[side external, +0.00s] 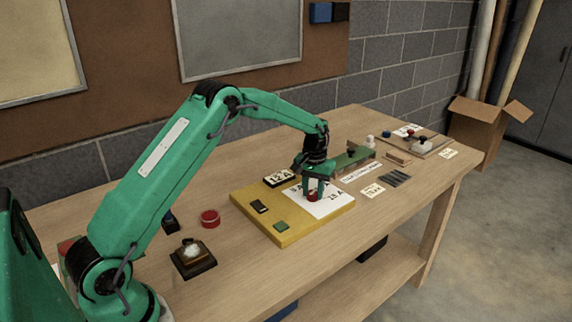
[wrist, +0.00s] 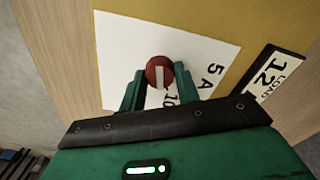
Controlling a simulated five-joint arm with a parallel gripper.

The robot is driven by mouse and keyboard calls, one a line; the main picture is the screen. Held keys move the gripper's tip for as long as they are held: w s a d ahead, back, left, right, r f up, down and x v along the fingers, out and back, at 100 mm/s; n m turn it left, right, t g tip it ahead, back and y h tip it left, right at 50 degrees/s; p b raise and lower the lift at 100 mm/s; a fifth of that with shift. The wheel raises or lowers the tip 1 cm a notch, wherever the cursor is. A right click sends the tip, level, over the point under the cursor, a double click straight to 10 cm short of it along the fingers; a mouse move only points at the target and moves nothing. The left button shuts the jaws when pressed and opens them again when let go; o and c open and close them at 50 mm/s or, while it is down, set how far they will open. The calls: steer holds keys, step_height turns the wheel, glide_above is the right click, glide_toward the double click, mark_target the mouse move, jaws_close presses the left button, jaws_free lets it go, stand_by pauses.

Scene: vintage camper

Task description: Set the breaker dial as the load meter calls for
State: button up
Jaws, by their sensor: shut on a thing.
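The breaker dial is a red round knob with a white stripe; it shows in the wrist view (wrist: 158,66) between my fingers and in the side view (side external: 313,197). My gripper (wrist: 163,80) is shut on the dial from above; it also shows in the side view (side external: 314,188). The dial sits on a white card (wrist: 125,45) marked "5 A", a partly hidden "10" and, in the side view, "15 A". The stripe runs towards my palm, near the "10". The load meter (side external: 279,178) reads 12; it shows in the wrist view (wrist: 275,75).
The yellow board (side external: 264,222) also carries a dark switch (side external: 259,206) and a green square (side external: 281,225). A red round thing (side external: 210,217) and a black-based device (side external: 193,258) stand left of it. Dark strips (side external: 395,179) and a green block (side external: 352,159) lie to the right.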

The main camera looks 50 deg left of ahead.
mark_target(313, 191)
steer(key=m, duration=0.4)
steer(key=shift+a+m, duration=0.25)
steer(key=shift+m, duration=0.05)
steer(key=m, duration=0.4)
steer(key=shift+f+g, duration=0.1)
steer(key=shift+g, duration=0.2)
steer(key=o, duration=1)
steer(key=shift+m, duration=0.3)
steer(key=shift+c, duration=0.2)
steer(key=shift+d, duration=0.15)
steer(key=shift+w+r, duration=0.1)
steer(key=shift+r, duration=0.6)
step_height(313, 191, up, 6)
steer(key=shift+f, duration=0.15)
steer(key=shift+r, duration=0.4)
